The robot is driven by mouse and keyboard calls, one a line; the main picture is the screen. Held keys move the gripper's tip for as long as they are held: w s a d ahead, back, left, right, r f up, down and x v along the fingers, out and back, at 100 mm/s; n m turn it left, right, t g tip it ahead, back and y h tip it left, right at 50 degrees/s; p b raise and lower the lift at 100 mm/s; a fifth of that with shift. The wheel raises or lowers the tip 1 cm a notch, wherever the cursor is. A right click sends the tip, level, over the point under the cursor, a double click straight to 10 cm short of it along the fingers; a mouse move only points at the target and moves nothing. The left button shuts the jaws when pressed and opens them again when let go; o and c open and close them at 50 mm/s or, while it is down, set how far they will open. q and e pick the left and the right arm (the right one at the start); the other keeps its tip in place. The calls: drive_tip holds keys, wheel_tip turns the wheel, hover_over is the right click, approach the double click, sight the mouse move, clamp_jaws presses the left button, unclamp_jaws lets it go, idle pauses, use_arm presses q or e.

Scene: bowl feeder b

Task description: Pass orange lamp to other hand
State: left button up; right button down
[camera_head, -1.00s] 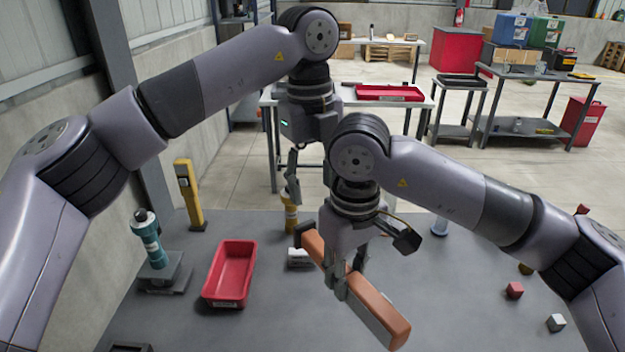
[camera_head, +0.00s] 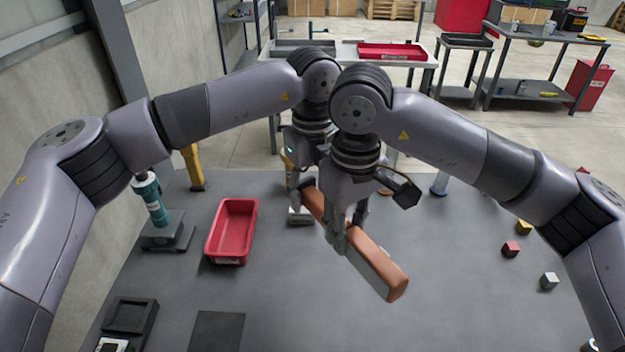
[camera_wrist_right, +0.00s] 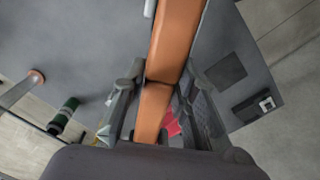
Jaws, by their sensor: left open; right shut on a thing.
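The orange lamp (camera_head: 378,262) is a long bar with orange faces and a grey face. My right gripper (camera_head: 341,242) is shut around its middle and holds it above the grey table, slanting from far left to near right. In the right wrist view, the lamp (camera_wrist_right: 172,45) runs between the fingers of my right gripper (camera_wrist_right: 160,88). My left gripper (camera_head: 298,190) is open, close to the lamp's far end. It is partly hidden behind my right gripper and the lamp, so I cannot tell whether it touches the lamp.
A red bin (camera_head: 214,248) stands on the grey table (camera_head: 300,310) left of the lamp. A teal device (camera_head: 152,198) stands farther left. Small cubes (camera_head: 511,249) lie at the right. A black tray (camera_head: 130,316) is at the near left. The table's near middle is clear.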

use_arm(q)
drive_tip(key=shift+d, duration=0.1)
drive_tip(key=c, duration=1.1)
use_arm(e)
drive_tip(key=shift+s+a, duration=0.1)
use_arm(q)
clamp_jaws()
use_arm(e)
drive_tip(key=c, duration=1.7)
unclamp_jaws()
drive_tip(key=o, duration=0.5)
drive_tip(key=shift+r, duration=0.1)
